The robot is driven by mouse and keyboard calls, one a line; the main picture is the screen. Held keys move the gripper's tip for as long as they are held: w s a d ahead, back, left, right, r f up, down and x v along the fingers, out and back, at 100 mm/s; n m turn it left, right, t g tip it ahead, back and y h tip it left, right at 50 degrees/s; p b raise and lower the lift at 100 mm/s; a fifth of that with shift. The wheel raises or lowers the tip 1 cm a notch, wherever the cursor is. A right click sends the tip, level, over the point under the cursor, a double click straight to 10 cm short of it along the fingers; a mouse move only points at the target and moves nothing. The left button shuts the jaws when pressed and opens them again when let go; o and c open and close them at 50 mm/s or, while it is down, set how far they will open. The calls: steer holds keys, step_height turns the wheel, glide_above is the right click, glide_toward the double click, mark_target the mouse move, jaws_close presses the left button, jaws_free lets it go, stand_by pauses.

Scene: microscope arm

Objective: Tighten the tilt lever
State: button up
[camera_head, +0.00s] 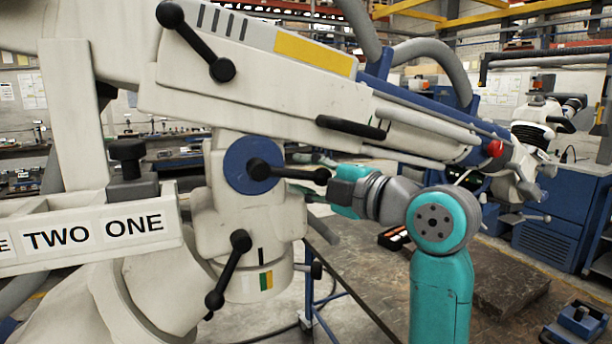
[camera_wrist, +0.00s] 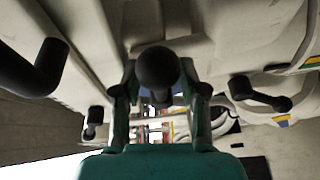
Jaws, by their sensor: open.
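The cream microscope arm (camera_head: 250,90) carries several black ball-ended levers. One lever (camera_head: 290,173) sits on a blue disc (camera_head: 240,165) at the joint and points right; it is likely the tilt lever, though no label shows. My teal gripper (camera_head: 335,192) is at this lever's right end, coming from the right. In the wrist view, a black ball knob (camera_wrist: 157,68) shows between the fingers of my gripper (camera_wrist: 160,92). The fingers are open, one on each side of the knob. I cannot tell whether either finger touches it.
Another black lever (camera_head: 196,42) is at the upper left, and one (camera_head: 228,270) hangs below the joint. A black handle (camera_head: 350,127) sits just above my gripper. A label bar reading "TWO ONE" (camera_head: 95,232) is at left. A blue cabinet (camera_head: 555,215) stands far right.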

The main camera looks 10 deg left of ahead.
jaws_close()
steer(key=shift+f, duration=0.1)
steer(key=shift+s+a+f+m+t+y, duration=0.1)
steer(key=shift+f+m+t+y, duration=0.1)
steer(key=shift+f+m, duration=0.3)
steer(key=shift+a+f+m+t+y, duration=0.1)
steer(key=shift+f+m+t, duration=0.15)
steer(key=shift+m, duration=0.45)
steer(key=shift+s+a+f+m+t, duration=0.4)
steer(key=shift+a+f+m+t, duration=0.25)
steer(key=shift+m, duration=1.15)
steer(key=shift+s+a+f+m+t, duration=0.45)
steer(key=shift+f+m+t, duration=0.35)
steer(key=shift+m, duration=1)
steer(key=shift+s+a+f+m+t, duration=0.3)
steer(key=shift+a+f+m+t, duration=0.4)
steer(key=shift+m, duration=1.1)
